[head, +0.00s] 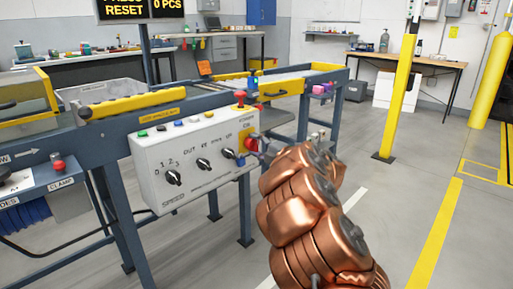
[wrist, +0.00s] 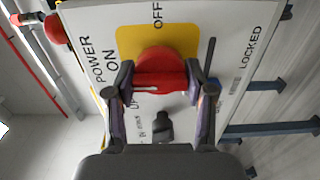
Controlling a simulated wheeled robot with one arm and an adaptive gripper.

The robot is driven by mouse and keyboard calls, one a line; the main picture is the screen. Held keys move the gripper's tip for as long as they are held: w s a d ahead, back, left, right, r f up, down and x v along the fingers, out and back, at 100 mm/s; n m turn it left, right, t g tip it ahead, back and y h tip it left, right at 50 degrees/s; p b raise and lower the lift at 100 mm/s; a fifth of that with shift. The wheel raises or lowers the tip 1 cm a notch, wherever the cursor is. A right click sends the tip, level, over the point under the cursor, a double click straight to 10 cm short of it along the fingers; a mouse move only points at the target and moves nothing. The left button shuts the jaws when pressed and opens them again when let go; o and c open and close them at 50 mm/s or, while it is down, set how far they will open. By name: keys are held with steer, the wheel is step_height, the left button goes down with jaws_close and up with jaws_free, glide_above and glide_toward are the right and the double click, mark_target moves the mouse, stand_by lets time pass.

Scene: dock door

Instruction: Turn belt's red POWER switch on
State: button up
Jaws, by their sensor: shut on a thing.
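The red POWER switch (wrist: 160,68) sits on a yellow plate (wrist: 128,40) on the white control box. In the wrist view ON is printed to its left, OFF above it and LOCKED to the right. My gripper (wrist: 166,90) has a finger on each side of the red knob and is shut on it. I cannot tell clearly which label the knob points to. In the head view the switch (head: 249,143) is at the right end of the control box (head: 190,160), with my gripper (head: 259,151) at it and my copper-coloured arm reaching in from the lower right.
Black knobs (head: 203,163) and several coloured buttons line the box. A red mushroom button (head: 240,97) stands above it on the blue conveyor frame (head: 125,122). A thin dark bar (wrist: 210,55) is beside the switch. Open floor lies right, with a yellow post (head: 397,95).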

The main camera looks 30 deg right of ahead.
stand_by(0.4)
steer(key=o, duration=1.2)
steer(key=shift+c, duration=0.2)
steer(key=v, duration=1.2)
steer(key=shift+r, duration=0.1)
